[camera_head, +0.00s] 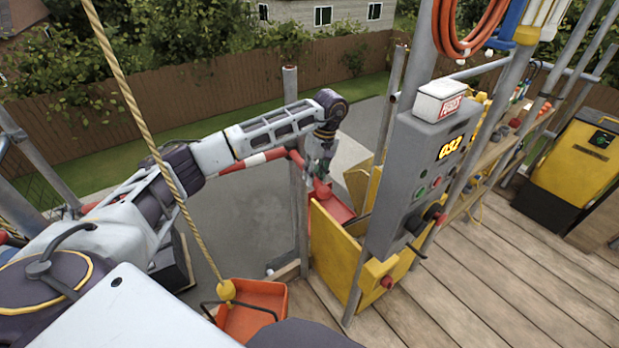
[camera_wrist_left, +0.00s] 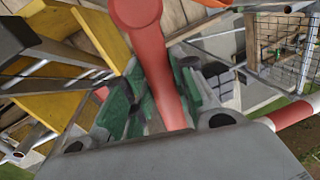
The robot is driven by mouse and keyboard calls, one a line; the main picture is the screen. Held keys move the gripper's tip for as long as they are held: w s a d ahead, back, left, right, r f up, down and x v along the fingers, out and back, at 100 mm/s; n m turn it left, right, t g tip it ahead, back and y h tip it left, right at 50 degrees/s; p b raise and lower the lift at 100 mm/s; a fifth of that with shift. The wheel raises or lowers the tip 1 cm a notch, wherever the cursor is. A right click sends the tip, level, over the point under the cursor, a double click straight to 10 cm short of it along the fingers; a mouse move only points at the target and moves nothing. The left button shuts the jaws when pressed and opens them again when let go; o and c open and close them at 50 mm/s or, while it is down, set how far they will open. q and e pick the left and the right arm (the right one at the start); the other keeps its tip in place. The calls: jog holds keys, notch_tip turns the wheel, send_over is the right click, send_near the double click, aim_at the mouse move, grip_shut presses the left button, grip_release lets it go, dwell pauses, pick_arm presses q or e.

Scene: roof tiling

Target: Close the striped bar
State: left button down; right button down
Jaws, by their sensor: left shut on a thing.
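The red-and-white striped bar (camera_head: 250,161) runs across the gap at the left of the platform, behind my left forearm, to near a grey post (camera_head: 297,200). It also shows at the right edge of the left wrist view (camera_wrist_left: 300,113). My left gripper (camera_head: 320,170) points down beside that post. In the wrist view its green-padded fingers (camera_wrist_left: 160,110) are shut around a red handle (camera_wrist_left: 160,60) with a round end. The handle seems to belong to the bar, but the join is hidden behind the gripper. My right gripper is not in view.
A yellow panel (camera_head: 335,255) and a grey control box (camera_head: 410,180) with a lit display stand right of the gripper. A rope (camera_head: 150,125) hangs in front of my left arm, above an orange tray (camera_head: 252,318). Wooden decking (camera_head: 500,270) is clear at right.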

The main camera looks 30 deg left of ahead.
pick_arm(q)
jog(key=shift+w, duration=0.1)
dwell(0.3)
jog(key=c, duration=1.2)
grip_release()
jog(key=shift+o, duration=0.2)
notch_tip(320, 180, up, 10)
dwell(0.3)
